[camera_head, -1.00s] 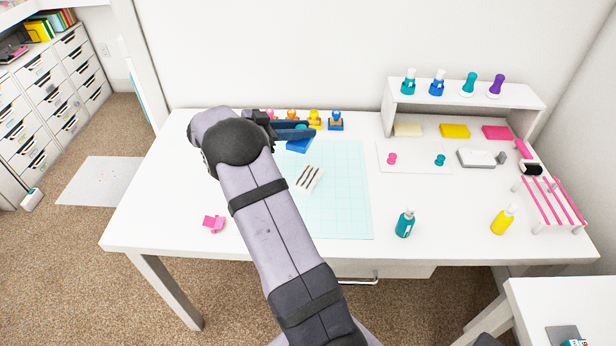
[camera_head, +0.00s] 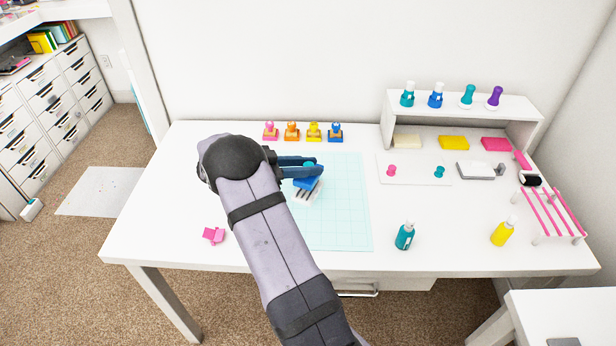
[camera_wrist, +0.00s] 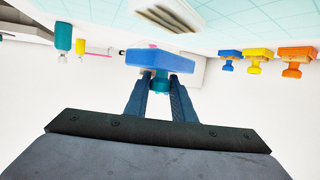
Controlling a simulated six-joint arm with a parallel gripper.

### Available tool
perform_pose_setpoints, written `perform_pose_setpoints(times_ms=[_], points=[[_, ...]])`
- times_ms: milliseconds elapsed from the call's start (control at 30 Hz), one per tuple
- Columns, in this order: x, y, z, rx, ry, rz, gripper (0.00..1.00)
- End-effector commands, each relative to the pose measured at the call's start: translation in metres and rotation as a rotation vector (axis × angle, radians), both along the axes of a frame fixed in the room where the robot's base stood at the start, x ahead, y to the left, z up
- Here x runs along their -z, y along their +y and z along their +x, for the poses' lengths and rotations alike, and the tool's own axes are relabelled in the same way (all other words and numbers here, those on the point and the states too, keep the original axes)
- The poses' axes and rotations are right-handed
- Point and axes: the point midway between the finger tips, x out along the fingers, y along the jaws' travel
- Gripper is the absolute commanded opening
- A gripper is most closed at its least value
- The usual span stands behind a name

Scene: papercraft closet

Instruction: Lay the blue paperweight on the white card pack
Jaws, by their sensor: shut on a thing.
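The blue paperweight, a flat blue block (camera_head: 306,184) with a teal knob, is in my gripper (camera_head: 318,168). In the wrist view my fingers (camera_wrist: 159,84) are shut on the teal knob, and the block (camera_wrist: 148,58) sits beyond the tips. The white card pack (camera_head: 302,196) lies on the cutting mat with dark stripes on top. In the head view the paperweight covers its upper part. In the wrist view the pack (camera_wrist: 172,14) shows apart from the block, with a gap between them, so the paperweight seems to hang above it.
The pale teal cutting mat (camera_head: 342,225) lies on the white desk. Several coloured stamps (camera_head: 313,132) stand along the back. A pink item (camera_head: 213,235) is at left. A teal bottle (camera_head: 404,236) and a yellow bottle (camera_head: 502,232) stand at right, near a pink-barred rack (camera_head: 557,212).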

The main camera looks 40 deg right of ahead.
Motion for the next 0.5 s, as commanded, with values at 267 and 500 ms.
perform_pose_setpoints(times_ms=[267,500], points=[[0.008,0.000,0.000,0.000,0.000,-0.002,0.00],[0.035,0.000,0.000,0.000,0.001,-0.001,0.00]])
